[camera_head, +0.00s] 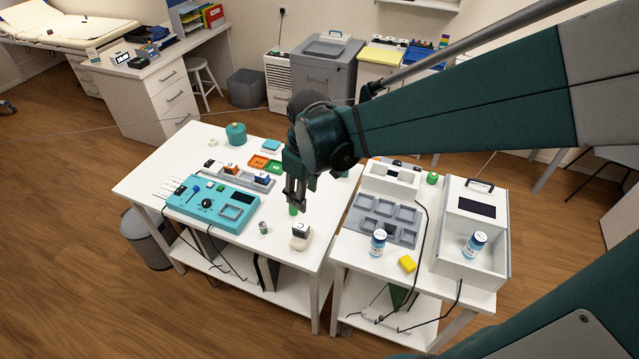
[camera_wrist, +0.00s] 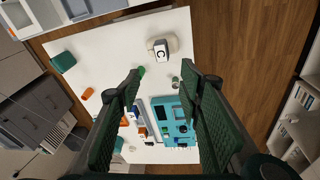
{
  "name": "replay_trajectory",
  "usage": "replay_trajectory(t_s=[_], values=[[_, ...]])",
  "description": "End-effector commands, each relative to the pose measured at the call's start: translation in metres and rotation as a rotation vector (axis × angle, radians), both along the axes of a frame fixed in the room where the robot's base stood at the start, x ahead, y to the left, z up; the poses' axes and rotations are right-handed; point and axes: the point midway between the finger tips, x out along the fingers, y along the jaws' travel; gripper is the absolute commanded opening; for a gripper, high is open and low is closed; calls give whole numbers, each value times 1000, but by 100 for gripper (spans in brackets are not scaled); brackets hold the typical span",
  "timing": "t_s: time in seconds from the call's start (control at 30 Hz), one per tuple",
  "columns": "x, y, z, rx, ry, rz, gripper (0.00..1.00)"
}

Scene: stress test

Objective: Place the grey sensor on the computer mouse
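A pale grey block with a dark letter C (camera_head: 301,228), which looks like the grey sensor, appears to rest on a rounded cream thing (camera_head: 299,243), likely the computer mouse, near the front right of the left table. In the wrist view the block (camera_wrist: 161,50) and the cream thing (camera_wrist: 174,42) show together at the top, tilted. My gripper (camera_head: 296,205) points down above the table, behind and slightly left of them. In the wrist view its fingers (camera_wrist: 164,82) are wide apart with nothing held between them. The contact under the block is hidden.
A small grey cylinder (camera_head: 263,228) stands left of the block. A green cylinder (camera_head: 293,210) is just below my gripper. A teal device (camera_head: 213,205) and a rack with coloured blocks (camera_head: 247,178) lie left. The right table holds a grey tray (camera_head: 384,236) and bottles.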

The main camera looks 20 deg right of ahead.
Motion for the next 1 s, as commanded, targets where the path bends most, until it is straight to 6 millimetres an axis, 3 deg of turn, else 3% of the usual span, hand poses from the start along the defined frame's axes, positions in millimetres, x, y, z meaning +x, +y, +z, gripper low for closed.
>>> replay_trajectory(t_s=[0.5,1.0], values=[[-47,-5,54,50,-152,-188,36],[-92,-9,88,124,-297,-363,36]])
